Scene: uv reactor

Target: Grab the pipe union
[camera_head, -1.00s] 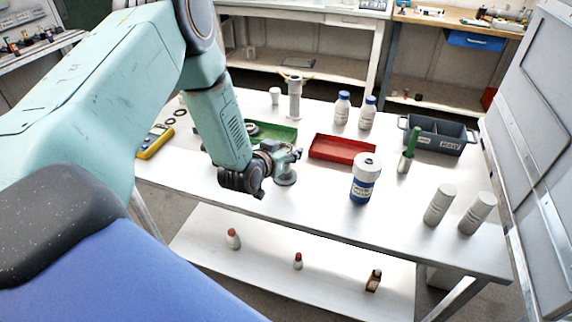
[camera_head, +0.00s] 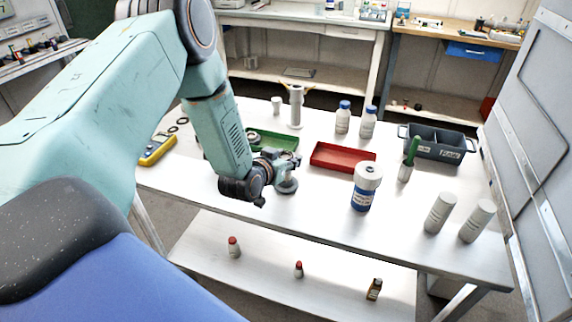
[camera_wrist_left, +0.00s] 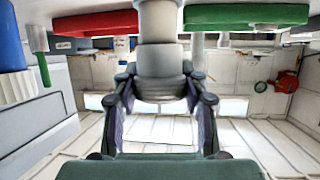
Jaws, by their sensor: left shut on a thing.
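The pipe union (camera_head: 286,186) is a grey, flanged, round metal piece on the white table near its front edge, left of the red tray. My left gripper (camera_head: 280,163) is at its upper part and partly hides it. In the left wrist view the pipe union (camera_wrist_left: 160,55) shows as a stepped grey cylinder between the two dark fingers of my left gripper (camera_wrist_left: 160,92), which is shut on it. It appears to rest on the table; I cannot tell whether it is lifted. My right gripper is out of view.
A green tray (camera_head: 284,143) lies behind the gripper and a red tray (camera_head: 342,167) to its right. A blue-labelled jar (camera_head: 365,190), two grey cylinders (camera_head: 440,212) and a dark bin (camera_head: 440,151) stand further right. A yellow meter (camera_head: 157,150) lies left.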

